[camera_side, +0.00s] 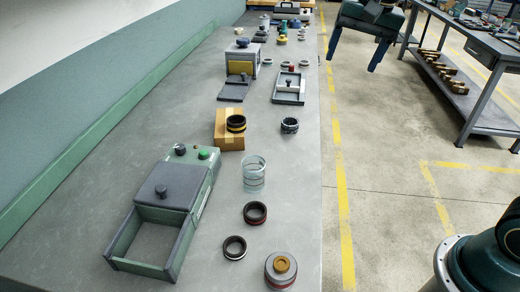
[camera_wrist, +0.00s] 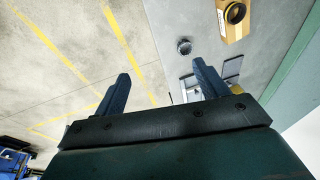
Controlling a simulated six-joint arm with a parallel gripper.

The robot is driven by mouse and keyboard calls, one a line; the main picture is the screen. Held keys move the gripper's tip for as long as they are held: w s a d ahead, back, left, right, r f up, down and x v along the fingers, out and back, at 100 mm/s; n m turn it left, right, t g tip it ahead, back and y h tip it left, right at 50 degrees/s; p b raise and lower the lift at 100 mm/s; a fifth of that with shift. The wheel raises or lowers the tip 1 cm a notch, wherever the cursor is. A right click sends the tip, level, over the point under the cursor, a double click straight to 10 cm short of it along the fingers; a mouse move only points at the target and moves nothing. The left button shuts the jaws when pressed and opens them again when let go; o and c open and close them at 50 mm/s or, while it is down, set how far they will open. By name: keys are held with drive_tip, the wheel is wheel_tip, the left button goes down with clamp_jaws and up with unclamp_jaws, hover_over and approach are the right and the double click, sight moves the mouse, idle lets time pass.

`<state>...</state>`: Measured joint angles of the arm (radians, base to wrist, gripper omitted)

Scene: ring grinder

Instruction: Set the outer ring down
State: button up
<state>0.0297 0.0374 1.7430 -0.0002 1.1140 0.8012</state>
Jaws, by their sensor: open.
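My gripper (camera_side: 352,63) is open and empty, raised over the floor to the right of the bench. In the wrist view its two blue fingers (camera_wrist: 162,72) stand wide apart with nothing between them. Several rings stand or lie on the bench. A black ring with a yellow band (camera_side: 236,123) sits on a cardboard box; it also shows in the wrist view (camera_wrist: 235,12). A dark ring-like part (camera_side: 289,125) lies right of the box; it also shows in the wrist view (camera_wrist: 184,46). I cannot tell which is the outer ring.
A green machine with an open-topped tray (camera_side: 150,262) stands at the bench's near left. A glass cylinder (camera_side: 254,174) and a round part with a tan top (camera_side: 281,271) stand right of it. The grey bench (camera_side: 300,190) has clear room along its right edge.

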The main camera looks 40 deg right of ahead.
drive_tip(key=s+f+n+t, duration=0.1)
drive_tip(key=s+n, duration=0.3)
drive_tip(key=s, duration=0.7)
drive_tip(key=s+a+f+n+t, duration=0.1)
drive_tip(key=s+f+n, duration=0.3)
drive_tip(key=s, duration=0.7)
drive_tip(key=shift+s+n+t, duration=0.25)
drive_tip(key=shift+n+t, duration=0.15)
drive_tip(key=shift+n, duration=0.4)
